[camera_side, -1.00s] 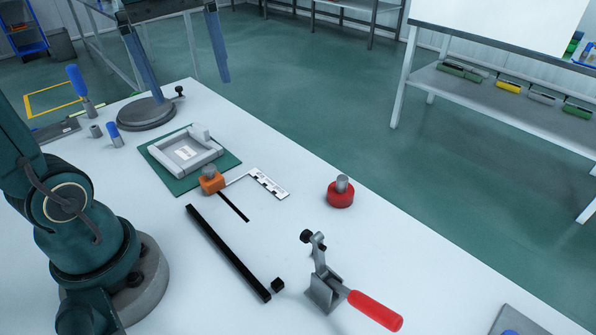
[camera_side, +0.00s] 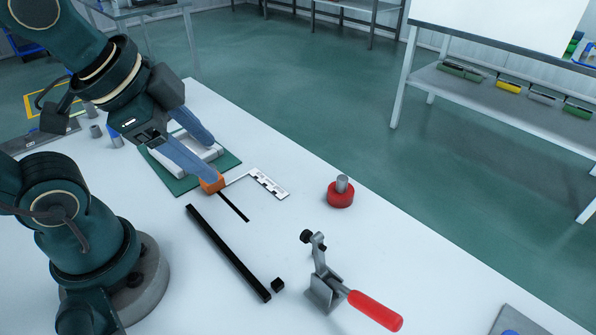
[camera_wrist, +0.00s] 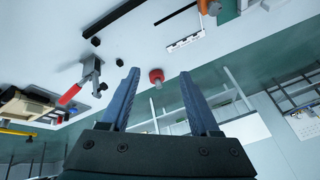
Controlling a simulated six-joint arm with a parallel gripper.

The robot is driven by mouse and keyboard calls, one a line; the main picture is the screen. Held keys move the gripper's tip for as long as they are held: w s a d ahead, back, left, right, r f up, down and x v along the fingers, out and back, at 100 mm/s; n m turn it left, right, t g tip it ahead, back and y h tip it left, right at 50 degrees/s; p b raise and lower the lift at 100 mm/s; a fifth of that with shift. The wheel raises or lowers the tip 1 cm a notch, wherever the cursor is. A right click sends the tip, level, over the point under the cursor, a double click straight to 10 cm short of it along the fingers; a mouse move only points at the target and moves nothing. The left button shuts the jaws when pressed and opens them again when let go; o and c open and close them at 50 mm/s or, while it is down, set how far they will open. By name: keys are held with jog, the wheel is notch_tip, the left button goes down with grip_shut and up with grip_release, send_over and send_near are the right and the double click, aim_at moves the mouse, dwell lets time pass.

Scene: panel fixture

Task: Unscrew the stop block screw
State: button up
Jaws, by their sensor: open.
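The orange stop block (camera_side: 214,186) stands at the near corner of the green plate, beside a black slot. In the side view my near finger covers most of it and its grey screw knob. In the wrist view the orange block (camera_wrist: 229,10) is at the top edge, cut by the frame, with the grey screw knob (camera_wrist: 213,7) next to it. My gripper (camera_side: 212,158) is open, its blue fingers over the plate, one tip close to or above the block; contact cannot be told. The wrist view shows the fingers (camera_wrist: 159,73) apart with nothing held between them.
A grey frame part (camera_side: 213,150) lies on the green plate (camera_side: 230,161), partly hidden. Nearby are a checked scale (camera_side: 268,184), a black bar (camera_side: 228,253), a small black cube (camera_side: 278,285), a red knob (camera_side: 341,196) and a red-handled toggle clamp (camera_side: 325,288).

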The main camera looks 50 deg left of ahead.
jog(key=w+a+f+m+g, duration=0.1)
jog(key=w+a+f+m, duration=0.1)
jog(key=a+m, duration=0.2)
jog(key=w+a+f+m+g, duration=0.2)
jog(key=a+m, duration=0.2)
jog(key=w+a+f+m+g, duration=0.2)
jog(key=a+f+m, duration=0.1)
jog(key=a, duration=0.1)
jog(key=shift+a+m, duration=0.3)
jog(key=shift+m, duration=0.1)
jog(key=shift+s+a+f+g, duration=0.2)
jog(key=shift+s+f+g, duration=0.1)
jog(key=shift+f, duration=0.35)
jog(key=shift+w+f, duration=0.1)
jog(key=shift+f, duration=1.9)
grip_shut()
